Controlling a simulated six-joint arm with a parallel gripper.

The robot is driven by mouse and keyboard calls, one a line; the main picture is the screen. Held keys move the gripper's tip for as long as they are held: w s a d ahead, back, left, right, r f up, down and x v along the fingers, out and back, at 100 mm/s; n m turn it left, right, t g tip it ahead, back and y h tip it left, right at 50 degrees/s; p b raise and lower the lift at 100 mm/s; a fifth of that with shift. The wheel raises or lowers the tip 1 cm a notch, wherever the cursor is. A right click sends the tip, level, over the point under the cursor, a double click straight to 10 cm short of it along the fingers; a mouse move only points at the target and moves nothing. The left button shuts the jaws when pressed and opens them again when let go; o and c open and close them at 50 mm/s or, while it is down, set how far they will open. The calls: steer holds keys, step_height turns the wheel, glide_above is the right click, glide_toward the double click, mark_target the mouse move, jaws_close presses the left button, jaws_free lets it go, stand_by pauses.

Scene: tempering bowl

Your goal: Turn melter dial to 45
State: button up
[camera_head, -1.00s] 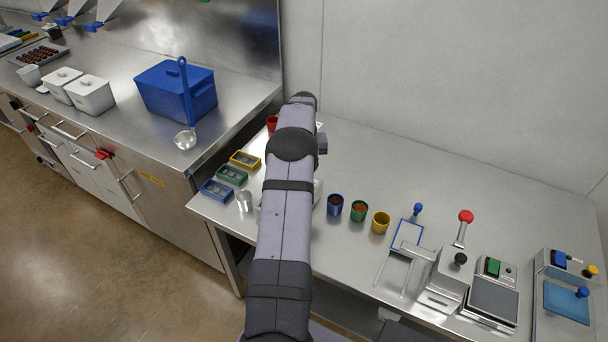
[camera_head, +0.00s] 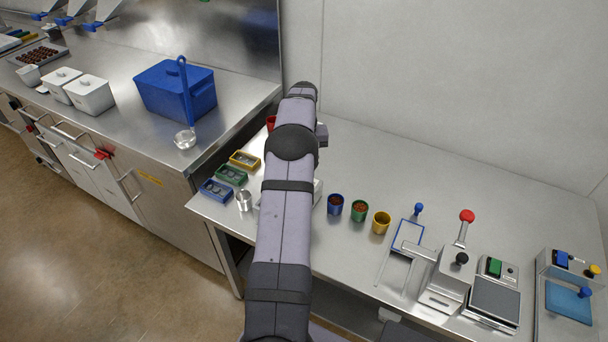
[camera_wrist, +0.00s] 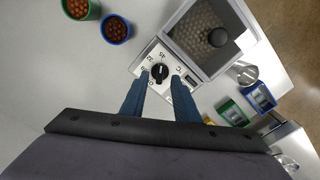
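The melter dial (camera_wrist: 160,72) is a small black knob on the pale front panel of the melter (camera_wrist: 207,38) in the wrist view. Printed marks ring it, with 45 and 32 readable on its upper left side. Its exact setting is too small to read. My gripper (camera_wrist: 159,77) has two blue fingers, one on each side of the dial, with gaps visible between fingers and knob. It is open and holds nothing. In the head view my arm hides the gripper, the dial and most of the melter.
The melter has a transparent lid with a round black knob (camera_wrist: 218,37). Blue (camera_wrist: 116,29) and green (camera_wrist: 82,8) cups stand at upper left. A metal cup (camera_wrist: 243,73) and a green tray (camera_wrist: 232,113) lie to the right. A press with a red knob (camera_head: 467,216) stands farther right.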

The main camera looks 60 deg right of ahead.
steer(key=shift+r+b, duration=0.45)
steer(key=shift+r, duration=2)
steer(key=w+a+r+n, duration=0.15)
steer(key=w+a, duration=0.25)
steer(key=a, duration=0.5)
steer(key=w+a+n, duration=0.2)
steer(key=w+a, duration=0.3)
steer(key=a, duration=0.5)
steer(key=w+a+r+n, duration=0.15)
steer(key=w+a, duration=0.25)
steer(key=a, duration=0.5)
steer(key=s+a+f+n, duration=0.2)
steer(key=s+a, duration=0.5)
steer(key=a, duration=0.5)
steer(key=s+a+f+n, duration=0.3)
steer(key=s+a, duration=0.4)
steer(key=a, duration=0.5)
steer(key=shift+n, duration=0.6)
